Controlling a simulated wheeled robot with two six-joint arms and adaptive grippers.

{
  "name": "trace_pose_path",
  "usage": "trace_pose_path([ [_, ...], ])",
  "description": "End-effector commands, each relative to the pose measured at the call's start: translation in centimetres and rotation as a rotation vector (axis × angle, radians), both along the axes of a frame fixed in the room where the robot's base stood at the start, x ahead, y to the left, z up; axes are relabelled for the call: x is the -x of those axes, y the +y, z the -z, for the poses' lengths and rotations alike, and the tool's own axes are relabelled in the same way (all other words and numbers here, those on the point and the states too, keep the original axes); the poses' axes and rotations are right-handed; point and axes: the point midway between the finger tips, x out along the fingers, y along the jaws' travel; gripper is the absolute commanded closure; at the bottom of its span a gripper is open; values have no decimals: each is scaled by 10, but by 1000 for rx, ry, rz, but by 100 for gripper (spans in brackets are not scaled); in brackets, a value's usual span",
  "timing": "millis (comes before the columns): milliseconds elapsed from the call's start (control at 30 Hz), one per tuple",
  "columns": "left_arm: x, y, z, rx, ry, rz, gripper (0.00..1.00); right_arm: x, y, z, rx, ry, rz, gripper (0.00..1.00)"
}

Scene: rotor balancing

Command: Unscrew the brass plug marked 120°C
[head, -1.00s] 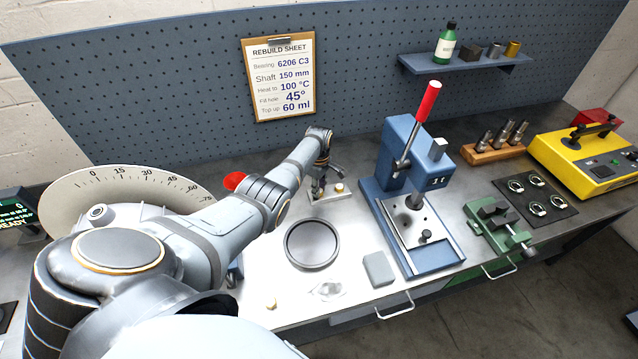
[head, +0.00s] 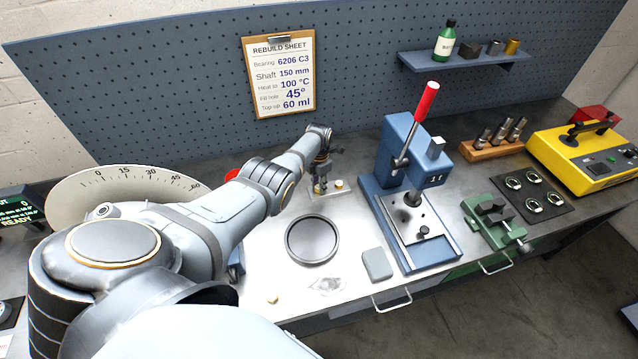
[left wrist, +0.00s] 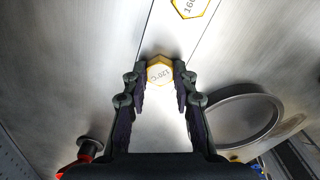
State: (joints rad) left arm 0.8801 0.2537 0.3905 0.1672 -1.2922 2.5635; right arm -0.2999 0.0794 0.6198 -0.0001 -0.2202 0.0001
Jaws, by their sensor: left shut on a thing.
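The brass hex plug marked 120°C (left wrist: 159,73) sits between the fingertips of my left gripper (left wrist: 160,84) in the left wrist view. The gripper is shut on it, one finger on each side, and the marking reads upside down there. In the head view my left gripper (head: 321,182) points down over a small metal plate (head: 342,194) and hides this plug. A second brass plug (left wrist: 187,8), with a marking that starts 160, stands on the plate; a brass plug also shows beside the gripper in the head view (head: 339,184). My right gripper is not in view.
A round dark dish (head: 312,240) lies in front of the plate. A blue press (head: 388,165) with a red lever stands to the right. A grey block (head: 377,265) and a small brass piece (head: 272,298) lie near the front edge. A dial (head: 85,196) stands left.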

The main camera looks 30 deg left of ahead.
Motion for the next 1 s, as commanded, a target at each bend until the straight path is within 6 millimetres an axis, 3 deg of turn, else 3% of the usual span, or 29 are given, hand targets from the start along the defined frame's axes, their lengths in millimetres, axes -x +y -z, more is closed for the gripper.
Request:
trace_pose_path([
  [300,0,0,0,0,0,-45,100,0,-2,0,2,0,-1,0],
  [500,0,0,0,-1,-1,-231,100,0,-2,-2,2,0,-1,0],
  [733,0,0,0,0,-1,-245,100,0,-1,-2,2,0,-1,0],
  [1000,0,0,0,-1,0,-438,100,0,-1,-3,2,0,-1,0],
])
